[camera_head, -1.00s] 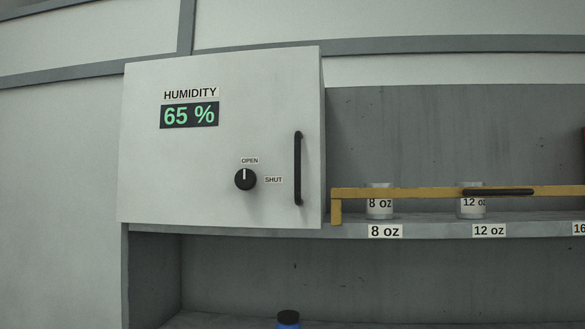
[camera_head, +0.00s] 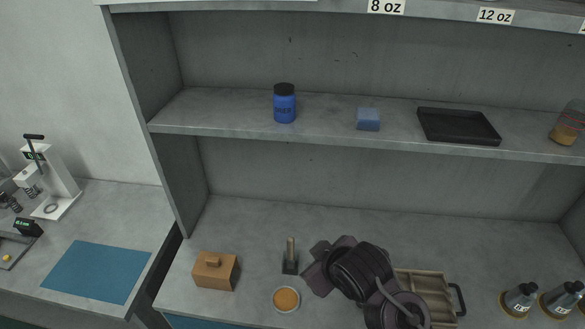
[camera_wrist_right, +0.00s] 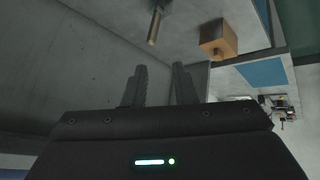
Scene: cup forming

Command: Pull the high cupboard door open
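The high cupboard is almost wholly out of the head view. Only a thin pale strip, which looks like the bottom edge of its door (camera_head: 210,2), shows at the top left. The door's handle, knob and humidity display are out of view, so I cannot tell whether the door is open or shut. In the right wrist view my right gripper (camera_wrist_right: 160,70) has its two dark fingers apart with nothing between them. A dark arm of mine shows low in the head view, above the counter and far below the cupboard. My left gripper is not in view.
The middle shelf holds a blue jar (camera_head: 284,104), a blue block (camera_head: 368,120) and a black tray (camera_head: 457,126). A blue mat (camera_head: 97,272) lies left.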

